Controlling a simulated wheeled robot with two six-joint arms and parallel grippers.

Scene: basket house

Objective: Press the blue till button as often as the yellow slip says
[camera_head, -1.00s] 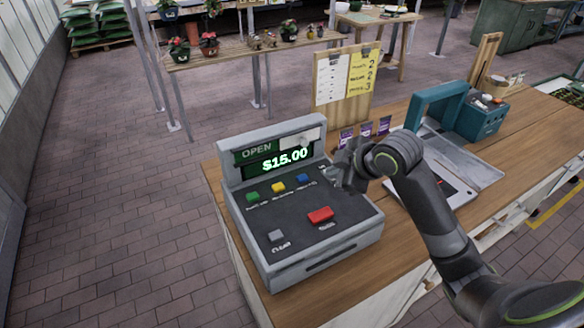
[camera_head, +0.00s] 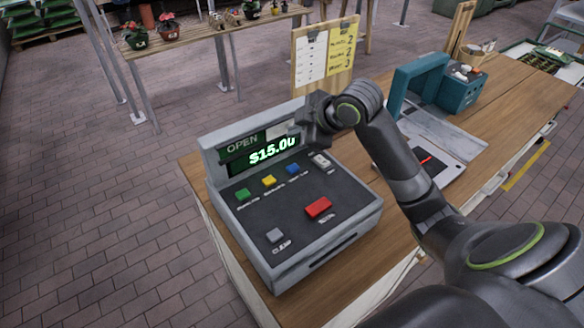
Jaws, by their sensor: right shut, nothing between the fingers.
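The grey till (camera_head: 300,248) stands on the wooden counter, its display (camera_head: 262,152) reading OPEN and $15.00, the last digit partly hidden. The blue button (camera_head: 292,169) is on the till's top row, right of the yellow button (camera_head: 269,181) and green button (camera_head: 242,194). The yellow slip (camera_head: 342,48) is on a wooden board behind the till; its rows seem to end in 2, 2 and 3, their words too small to read. My right gripper (camera_head: 300,130) is shut and empty, above and behind the blue button, in front of the display's right end. My left gripper is out of view.
A white button (camera_head: 320,160), a large red button (camera_head: 318,207) and a grey button (camera_head: 275,235) are also on the till. A white sheet (camera_head: 311,59) is beside the slip. A teal device (camera_head: 418,78) and a flat plate (camera_head: 440,165) are to the right.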

